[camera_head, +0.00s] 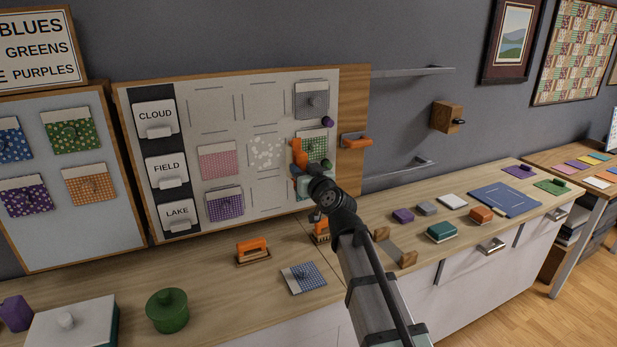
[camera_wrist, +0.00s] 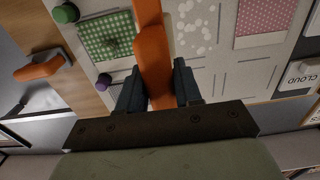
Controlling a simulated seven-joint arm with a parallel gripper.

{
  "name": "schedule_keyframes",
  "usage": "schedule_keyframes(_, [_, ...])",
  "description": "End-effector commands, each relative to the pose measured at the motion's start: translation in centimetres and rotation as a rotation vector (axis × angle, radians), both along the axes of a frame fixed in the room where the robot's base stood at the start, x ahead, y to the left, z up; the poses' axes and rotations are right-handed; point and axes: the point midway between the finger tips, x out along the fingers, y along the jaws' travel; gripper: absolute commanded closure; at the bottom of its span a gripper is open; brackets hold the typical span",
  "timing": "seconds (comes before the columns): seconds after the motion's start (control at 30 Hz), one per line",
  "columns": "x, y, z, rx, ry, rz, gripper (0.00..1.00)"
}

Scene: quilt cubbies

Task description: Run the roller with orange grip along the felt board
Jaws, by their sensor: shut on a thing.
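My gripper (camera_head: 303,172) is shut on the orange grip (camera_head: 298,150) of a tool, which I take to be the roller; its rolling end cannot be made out. In the wrist view the grip (camera_wrist: 152,55) stands between the two dark fingers (camera_wrist: 156,88) and runs out of the top edge. The felt board (camera_head: 235,98) is pale, with dashed outlines and labels CLOUD, FIELD and LAKE. My gripper is in front of its right part, over a green patch (camera_head: 316,147). A patch of white specks (camera_head: 266,151) lies just left; contact with the board cannot be told.
An orange-handled tool (camera_head: 252,249) and a blue checked swatch (camera_head: 303,277) lie on the counter. Another orange handle (camera_head: 355,141) is on the board's wooden side. Purple (camera_head: 327,122) and green knobs stick out nearby. Metal rails (camera_head: 412,71) project from the wall at right.

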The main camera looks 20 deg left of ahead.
Motion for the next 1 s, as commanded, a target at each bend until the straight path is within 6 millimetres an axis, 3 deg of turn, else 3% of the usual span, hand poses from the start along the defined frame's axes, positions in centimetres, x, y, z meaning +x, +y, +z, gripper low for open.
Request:
schedule_keyframes(0.47, [-0.2,-0.1,0.2,0.005,-0.005,-0.005,1.0])
schedule_keyframes(1.0, [2.4,2.5,0.2,0.004,-0.004,-0.003,1.0])
